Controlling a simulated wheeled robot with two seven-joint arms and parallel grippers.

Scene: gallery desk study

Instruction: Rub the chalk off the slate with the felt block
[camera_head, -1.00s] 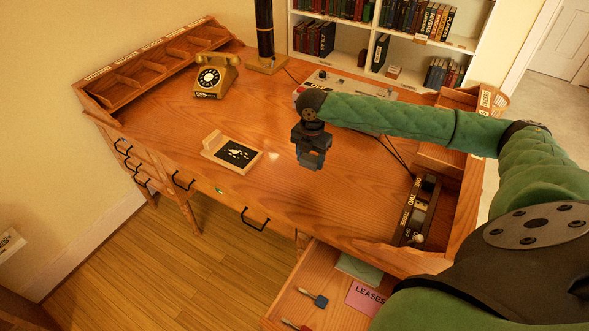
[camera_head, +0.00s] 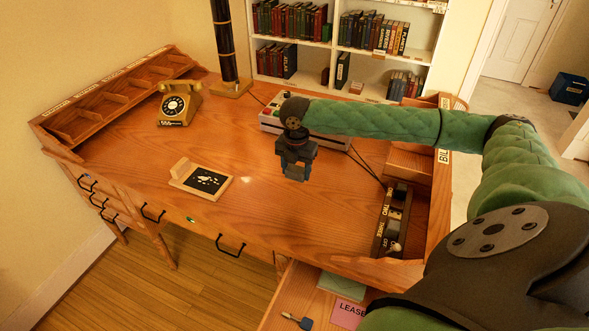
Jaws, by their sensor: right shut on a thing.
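The slate (camera_head: 208,180) lies on the desk left of centre, a small dark panel with white chalk marks and a pale wooden edge raised at its left. My right gripper (camera_head: 295,172) is above the desk to the right of the slate, pointing down and apart from it. It is shut on a small dark grey piece, apparently the felt block, which is hard to tell from the fingers. My left gripper is not in view.
A yellow telephone (camera_head: 179,104) and a pigeonhole rack (camera_head: 100,95) stand at the back left. A grey console (camera_head: 270,118) is behind my right gripper. A switch box (camera_head: 392,222) is at the right. An open drawer (camera_head: 303,290) juts out in front. The desk between slate and gripper is clear.

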